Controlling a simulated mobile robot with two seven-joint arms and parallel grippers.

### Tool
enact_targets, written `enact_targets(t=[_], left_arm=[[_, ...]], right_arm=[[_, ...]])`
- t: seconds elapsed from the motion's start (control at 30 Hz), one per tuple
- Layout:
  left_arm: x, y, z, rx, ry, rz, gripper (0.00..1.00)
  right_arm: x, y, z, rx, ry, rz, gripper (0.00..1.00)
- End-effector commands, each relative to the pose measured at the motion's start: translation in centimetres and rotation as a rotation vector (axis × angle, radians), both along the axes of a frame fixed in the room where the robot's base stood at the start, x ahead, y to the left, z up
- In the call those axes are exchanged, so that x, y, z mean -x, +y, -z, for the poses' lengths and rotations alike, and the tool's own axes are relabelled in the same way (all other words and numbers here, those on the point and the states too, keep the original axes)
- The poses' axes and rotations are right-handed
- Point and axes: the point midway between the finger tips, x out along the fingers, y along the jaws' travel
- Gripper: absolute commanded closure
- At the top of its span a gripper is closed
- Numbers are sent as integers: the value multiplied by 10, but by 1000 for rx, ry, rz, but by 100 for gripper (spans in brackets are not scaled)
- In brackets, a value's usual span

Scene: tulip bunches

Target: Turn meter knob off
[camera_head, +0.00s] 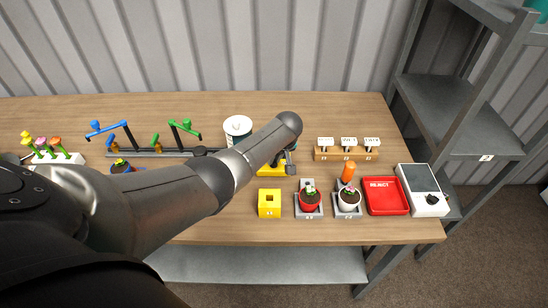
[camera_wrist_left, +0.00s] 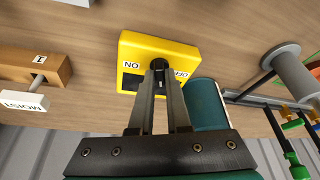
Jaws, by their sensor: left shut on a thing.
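The yellow meter box (camera_head: 266,172) stands mid-table in the head view, partly hidden behind my left arm. In the left wrist view the meter box (camera_wrist_left: 150,45) is seen close, with an ON label at left and an OFF label at right, both upside down, and a dark panel. My left gripper (camera_wrist_left: 161,74) is shut on the dark knob (camera_wrist_left: 160,65) between the two labels. Which way the knob points is hard to tell. In the head view the left gripper (camera_head: 290,163) is at the meter's right side. My right gripper is not in view.
A wooden tag holder (camera_head: 345,154) and a white-and-teal cup (camera_head: 238,129) stand behind. A metal shelf (camera_head: 459,125) is at far right.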

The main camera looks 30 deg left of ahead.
Motion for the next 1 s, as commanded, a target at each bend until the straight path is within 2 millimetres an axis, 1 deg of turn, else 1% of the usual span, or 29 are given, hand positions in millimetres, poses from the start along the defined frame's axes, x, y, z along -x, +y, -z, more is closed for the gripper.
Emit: enact_targets(t=[0.1,0.3,0.8,0.83,1.0], left_arm=[[0,-1,1,2,1,-55,100],[0,-1,1,1,2,-110,100],[0,0,1,0,2,-129,100],[0,0,1,0,2,-129,84],[0,0,0,-1,1,-128,65]], right_arm=[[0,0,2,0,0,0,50],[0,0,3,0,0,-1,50],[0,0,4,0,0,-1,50],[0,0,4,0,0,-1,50],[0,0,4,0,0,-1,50]])
